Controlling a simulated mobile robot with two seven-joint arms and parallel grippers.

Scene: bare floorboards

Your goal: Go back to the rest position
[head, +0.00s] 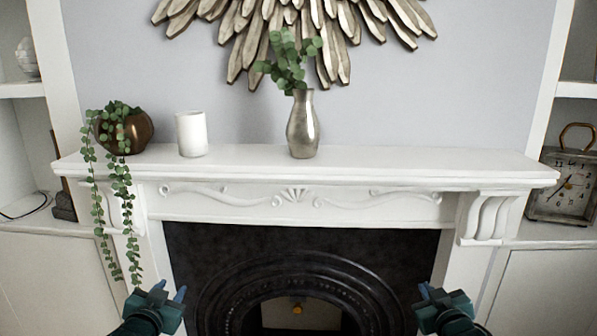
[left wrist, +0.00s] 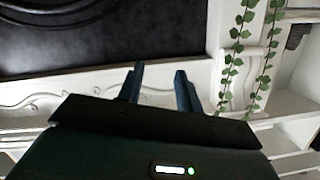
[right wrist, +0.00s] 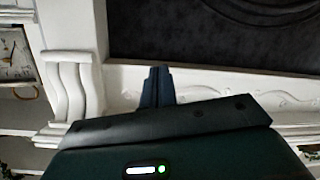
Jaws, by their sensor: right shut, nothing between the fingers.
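My left gripper (head: 171,291) is low at the left in the head view, in front of the fireplace. In the left wrist view its two fingers (left wrist: 160,74) stand apart with nothing between them. My right gripper (head: 426,291) is low at the right in the head view, in front of the fireplace's right side. In the right wrist view its fingers (right wrist: 158,72) are together and hold nothing. Both grippers are below the mantel shelf and look clear of it.
The white mantel (head: 400,167) bears a copper pot (head: 137,132) with a trailing plant, a white candle (head: 191,134) and a metal vase (head: 302,127) with green leaves. A clock (head: 564,187) stands on the right shelf. The plant hangs close to my left gripper in the picture.

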